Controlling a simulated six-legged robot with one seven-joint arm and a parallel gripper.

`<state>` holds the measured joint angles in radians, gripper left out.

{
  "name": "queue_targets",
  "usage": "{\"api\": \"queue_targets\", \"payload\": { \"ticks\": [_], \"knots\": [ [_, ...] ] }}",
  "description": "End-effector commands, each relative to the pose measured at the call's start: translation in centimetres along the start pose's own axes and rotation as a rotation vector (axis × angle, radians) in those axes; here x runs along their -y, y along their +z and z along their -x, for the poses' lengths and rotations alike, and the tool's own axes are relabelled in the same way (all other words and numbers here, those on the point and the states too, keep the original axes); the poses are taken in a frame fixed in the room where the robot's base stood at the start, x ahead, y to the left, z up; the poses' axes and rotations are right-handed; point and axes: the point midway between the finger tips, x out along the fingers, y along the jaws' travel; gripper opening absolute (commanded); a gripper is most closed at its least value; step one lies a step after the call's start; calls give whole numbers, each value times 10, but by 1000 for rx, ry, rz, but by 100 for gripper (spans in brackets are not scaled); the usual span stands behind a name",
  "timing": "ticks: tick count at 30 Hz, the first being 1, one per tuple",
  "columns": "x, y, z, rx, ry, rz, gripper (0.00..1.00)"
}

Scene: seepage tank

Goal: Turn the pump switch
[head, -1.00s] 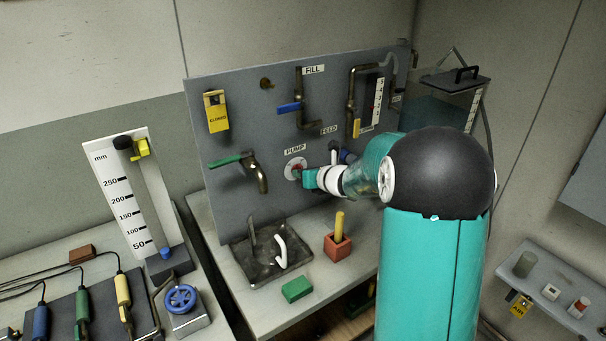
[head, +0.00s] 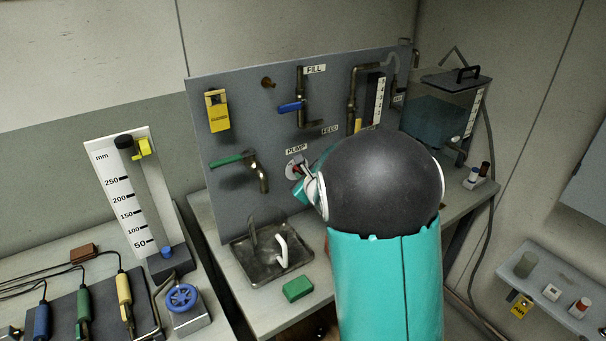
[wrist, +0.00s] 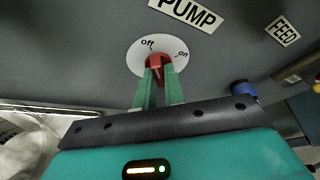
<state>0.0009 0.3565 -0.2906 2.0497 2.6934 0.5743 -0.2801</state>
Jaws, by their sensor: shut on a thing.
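The pump switch is a red knob (wrist: 157,66) on a white round dial under the PUMP label (wrist: 188,13). In the wrist view the dial (wrist: 183,60) reads "off" at upper left and "on" at right. The knob's top end points up, close to the "off" mark. My gripper (wrist: 158,82) is shut on the knob, with a green finger on each side. In the head view the dial (head: 294,163) shows only in part on the grey panel, and my arm hides most of my gripper.
A green-handled tap (head: 255,172) is left of the dial, above a metal sink tray (head: 247,262). A blue-handled valve (head: 291,107) is above. A green block (head: 297,289) lies on the bench. A water tank (head: 440,112) stands at right.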

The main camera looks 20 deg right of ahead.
Motion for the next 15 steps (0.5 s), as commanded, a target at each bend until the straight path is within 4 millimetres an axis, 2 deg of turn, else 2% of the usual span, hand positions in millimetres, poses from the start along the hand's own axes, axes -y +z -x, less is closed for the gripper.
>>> {"api": "queue_targets", "payload": {
  "ticks": [6,15],
  "knots": [
    [-2,0,0,1,-36,92,0],
    [-1,0,0,0,-54,135,0]
  ]
}}
